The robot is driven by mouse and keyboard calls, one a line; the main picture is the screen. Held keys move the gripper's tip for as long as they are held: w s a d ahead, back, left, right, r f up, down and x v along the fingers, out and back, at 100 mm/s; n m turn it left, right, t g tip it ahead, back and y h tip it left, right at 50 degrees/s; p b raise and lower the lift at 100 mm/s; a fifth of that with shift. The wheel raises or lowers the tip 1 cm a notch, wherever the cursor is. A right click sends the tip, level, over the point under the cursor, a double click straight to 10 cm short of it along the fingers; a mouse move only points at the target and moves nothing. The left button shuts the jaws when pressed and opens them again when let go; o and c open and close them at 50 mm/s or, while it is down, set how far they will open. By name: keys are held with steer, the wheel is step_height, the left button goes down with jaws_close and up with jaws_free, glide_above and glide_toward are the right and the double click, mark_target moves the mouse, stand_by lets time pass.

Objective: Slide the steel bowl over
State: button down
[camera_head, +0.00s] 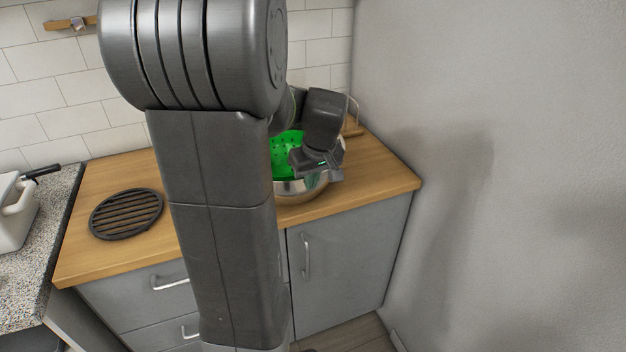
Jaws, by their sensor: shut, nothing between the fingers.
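The steel bowl (300,187) stands on the right part of the wooden counter, partly hidden behind my arm and my gripper. A bright green piece with small holes (284,153) shows inside it; I cannot tell what it is. My gripper (317,172) is at the right front of the bowl, over or against its rim. It is shut and holds nothing. Whether the fingers touch the bowl cannot be made out.
A black round slatted trivet (126,213) lies on the wooden counter (110,178) to the left, with bare wood around it. A grey wall (480,150) bounds the right. A white container (14,212) stands on the speckled counter at far left.

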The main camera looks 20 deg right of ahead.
steer(key=w, duration=0.5)
steer(key=w+a, duration=0.1)
steer(key=w, duration=0.1)
steer(key=shift+w+p, duration=0.35)
steer(key=shift+p, duration=0.05)
steer(key=shift+s, duration=0.1)
